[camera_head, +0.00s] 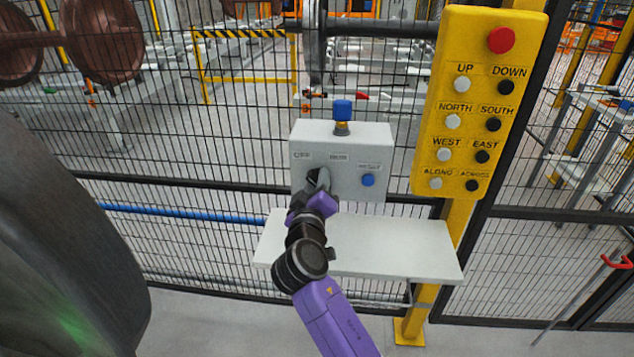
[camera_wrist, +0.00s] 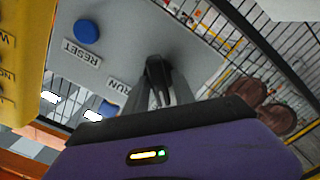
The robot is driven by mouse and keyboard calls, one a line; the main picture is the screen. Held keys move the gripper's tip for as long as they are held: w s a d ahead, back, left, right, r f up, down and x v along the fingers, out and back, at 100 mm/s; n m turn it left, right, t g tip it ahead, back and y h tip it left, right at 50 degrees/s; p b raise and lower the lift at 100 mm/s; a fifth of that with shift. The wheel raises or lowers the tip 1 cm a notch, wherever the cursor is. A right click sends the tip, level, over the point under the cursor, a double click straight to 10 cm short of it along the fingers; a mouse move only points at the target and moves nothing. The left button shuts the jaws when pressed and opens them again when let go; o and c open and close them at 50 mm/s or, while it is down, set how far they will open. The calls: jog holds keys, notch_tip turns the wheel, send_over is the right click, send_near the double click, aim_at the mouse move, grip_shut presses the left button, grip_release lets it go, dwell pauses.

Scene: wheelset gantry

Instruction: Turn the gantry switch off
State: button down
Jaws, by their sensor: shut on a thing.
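The gantry switch box (camera_head: 352,140) is a light grey box on the mesh fence, with labels on its front and a blue button at its right. The switch (camera_wrist: 157,68) is a dark rotary knob, seen in the wrist view between my fingers, near the RUN label (camera_wrist: 118,84). My gripper (camera_head: 318,184) is at the lower left of the box front, shut on the switch. Its fingers hide most of the knob in the head view, so I cannot tell which label it points to. The blue RESET button (camera_head: 368,180) is right of my gripper.
A white shelf (camera_head: 400,250) sits below the box. A yellow pendant panel (camera_head: 474,100) with a red button and several black and white buttons stands close at the right. A blue-topped part (camera_head: 342,110) rises from the box. Mesh fence lies behind.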

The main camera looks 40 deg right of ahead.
jog(key=c, duration=1.3)
grip_release()
jog(key=shift+s+a, duration=0.1)
jog(key=shift+a, duration=0.05)
jog(key=b+v, duration=0.1)
jog(key=v, duration=0.6)
jog(key=shift+s+a, duration=0.2)
jog(key=shift+a, duration=0.05)
